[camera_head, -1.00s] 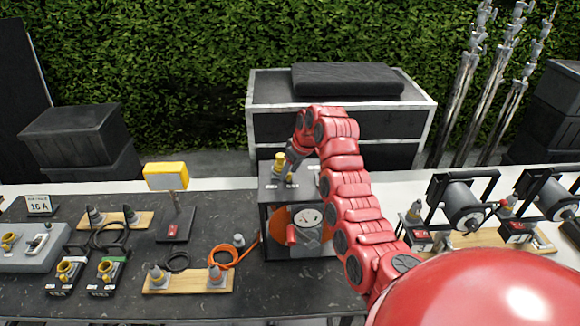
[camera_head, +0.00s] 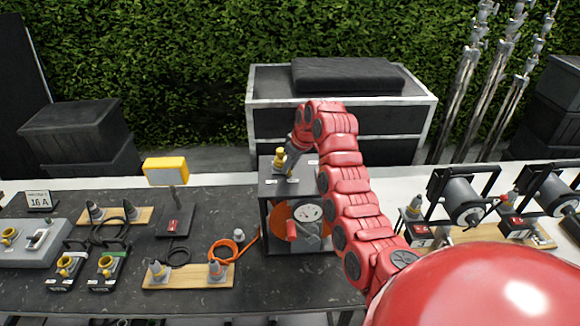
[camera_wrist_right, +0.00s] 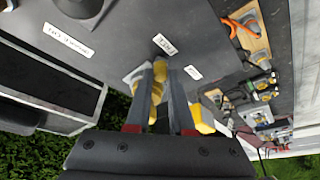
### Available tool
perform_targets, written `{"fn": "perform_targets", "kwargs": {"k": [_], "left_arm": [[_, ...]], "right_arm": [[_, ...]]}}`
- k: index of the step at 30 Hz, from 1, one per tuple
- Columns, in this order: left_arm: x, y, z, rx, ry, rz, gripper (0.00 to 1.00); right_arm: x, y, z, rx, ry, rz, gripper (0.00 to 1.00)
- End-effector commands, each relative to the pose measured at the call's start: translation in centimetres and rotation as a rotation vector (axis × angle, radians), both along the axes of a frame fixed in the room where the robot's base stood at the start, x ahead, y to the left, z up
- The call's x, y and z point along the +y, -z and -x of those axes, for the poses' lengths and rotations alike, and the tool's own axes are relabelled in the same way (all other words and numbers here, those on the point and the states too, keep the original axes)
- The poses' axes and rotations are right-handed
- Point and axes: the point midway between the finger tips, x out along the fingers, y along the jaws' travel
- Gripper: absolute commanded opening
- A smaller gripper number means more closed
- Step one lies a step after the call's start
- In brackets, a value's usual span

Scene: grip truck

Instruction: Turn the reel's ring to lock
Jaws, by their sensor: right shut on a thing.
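The reel (camera_head: 263,222) is a black box frame with an orange drum and a round white dial on its front, standing at the right end of the dark bench. A yellow ring (camera_head: 280,158) stands on its top plate. My right gripper (camera_head: 289,160) reaches down to the reel's top and is shut on the ring. In the right wrist view the yellow ring (camera_wrist_right: 157,92) shows between the two grey fingers (camera_wrist_right: 160,88), partly hidden by them. More yellow shows beyond the right finger. The ring's exact angle cannot be told. My left gripper is out of view.
Small labels (camera_wrist_right: 165,45) lie on the reel's top plate. Left of the reel are a wooden board (camera_head: 190,282) with grey plugs, an orange cable (camera_head: 240,246) and a yellow lamp (camera_head: 166,170). Black cable drums (camera_head: 465,200) stand on the right. A black case stands behind.

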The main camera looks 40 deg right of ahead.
Motion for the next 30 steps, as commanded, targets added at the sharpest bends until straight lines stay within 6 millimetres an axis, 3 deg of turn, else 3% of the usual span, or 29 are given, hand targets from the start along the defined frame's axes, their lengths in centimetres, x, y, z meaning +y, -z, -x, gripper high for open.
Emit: {"fn": "perform_targets", "kwargs": {"k": [12,30], "left_arm": [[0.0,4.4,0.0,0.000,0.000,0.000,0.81],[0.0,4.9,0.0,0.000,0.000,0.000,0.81]], "right_arm": [[1.5,0.3,-0.5,-0.006,0.242,0.002,0.00],[3.7,0.1,-1.9,-0.002,0.731,0.002,0.00]]}}
